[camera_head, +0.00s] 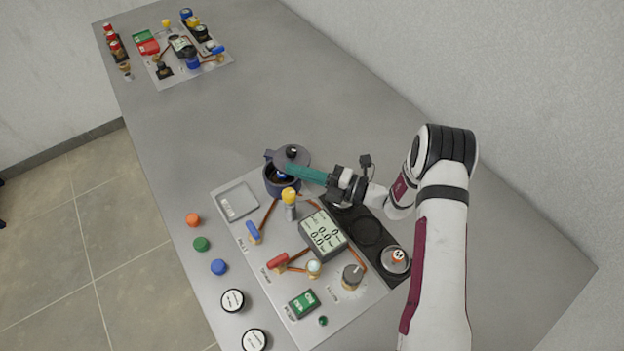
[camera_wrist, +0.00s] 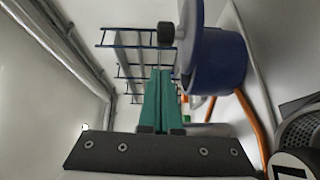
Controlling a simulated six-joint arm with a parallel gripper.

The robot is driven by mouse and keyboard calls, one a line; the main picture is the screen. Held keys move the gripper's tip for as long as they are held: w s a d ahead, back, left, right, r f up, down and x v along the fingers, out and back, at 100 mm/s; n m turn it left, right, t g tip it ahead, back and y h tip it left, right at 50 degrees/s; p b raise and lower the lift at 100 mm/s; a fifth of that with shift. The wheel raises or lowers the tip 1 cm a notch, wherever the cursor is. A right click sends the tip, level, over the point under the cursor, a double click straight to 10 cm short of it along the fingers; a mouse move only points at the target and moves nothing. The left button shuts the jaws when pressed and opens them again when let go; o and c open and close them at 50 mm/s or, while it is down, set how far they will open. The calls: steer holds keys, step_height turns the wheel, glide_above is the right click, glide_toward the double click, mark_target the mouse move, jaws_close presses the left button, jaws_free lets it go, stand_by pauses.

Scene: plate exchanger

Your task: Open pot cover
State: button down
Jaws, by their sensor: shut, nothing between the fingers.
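A dark blue pot (camera_head: 281,183) stands at the far edge of the panel. My gripper (camera_head: 290,170) has teal fingers, shut and empty, with the tips at the pot's right side near the cover's lower edge. I cannot tell whether they touch it. In the wrist view the fingers (camera_wrist: 161,75) point up the picture, beside the pot (camera_wrist: 222,65), its cover (camera_wrist: 190,35) and knob (camera_wrist: 165,33).
A square tray (camera_head: 238,202) lies left of the pot. A yellow-topped part (camera_head: 289,196), a display box (camera_head: 323,233), valves and pipes stand in front. A black strip (camera_head: 368,232) runs under my arm. A second panel (camera_head: 180,50) is far back; the table between is clear.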

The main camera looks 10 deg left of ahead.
mark_target(307, 159)
steer(key=shift+w, duration=1.05)
steer(key=shift+w+d, duration=0.15)
steer(key=shift+w, duration=0.3)
steer(key=shift+w+d, duration=0.1)
steer(key=shift+w, duration=0.25)
steer(key=shift+w+d, duration=0.15)
steer(key=shift+w, duration=0.8)
steer(key=shift+w+a, duration=0.2)
steer(key=shift+w, duration=1.25)
steer(key=shift+n+g, duration=0.6)
steer(key=shift+g, duration=0.3)
steer(key=shift+w+a+f, duration=0.1)
steer(key=shift+w+a, duration=0.45)
steer(key=shift+w, duration=0.25)
steer(key=shift+w+a+r, duration=0.1)
steer(key=shift+w+a, duration=0.5)
steer(key=shift+w, duration=0.25)
steer(key=shift+w+a+f, duration=0.1)
steer(key=shift+w+a, duration=0.45)
steer(key=shift+w, duration=0.25)
